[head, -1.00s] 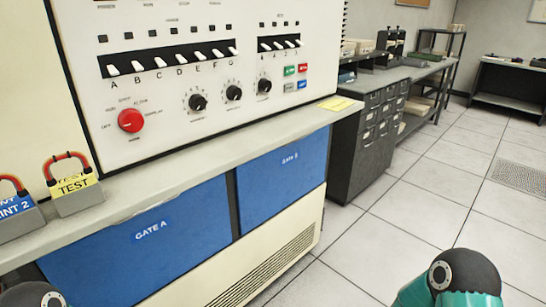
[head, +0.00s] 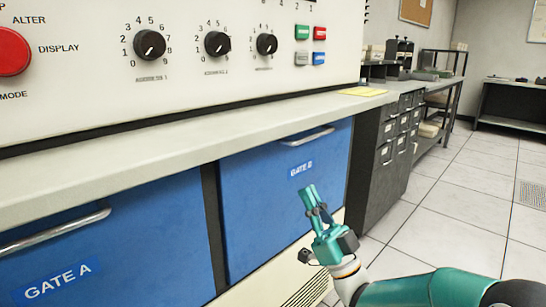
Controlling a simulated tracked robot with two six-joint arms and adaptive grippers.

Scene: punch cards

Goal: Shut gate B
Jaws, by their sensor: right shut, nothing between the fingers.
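Gate B (head: 265,215) is the blue panel right of centre under the console's counter, with a white "GATE B" label and a silver bar handle (head: 308,137) near its top edge. It looks flush with the console front, though I cannot tell if it is fully shut. My right gripper (head: 307,190) is teal, shut and empty, pointing up in front of the panel's right part, below the label. Whether it touches the panel is unclear. My left gripper is not in view.
Gate A (head: 120,240), another blue panel with a bar handle, is at the left. The pale counter ledge (head: 200,128) runs above both gates. A yellow pad (head: 362,91) lies on its right end. A dark drawer cabinet (head: 385,150) stands beyond; tiled floor (head: 460,205) is clear at right.

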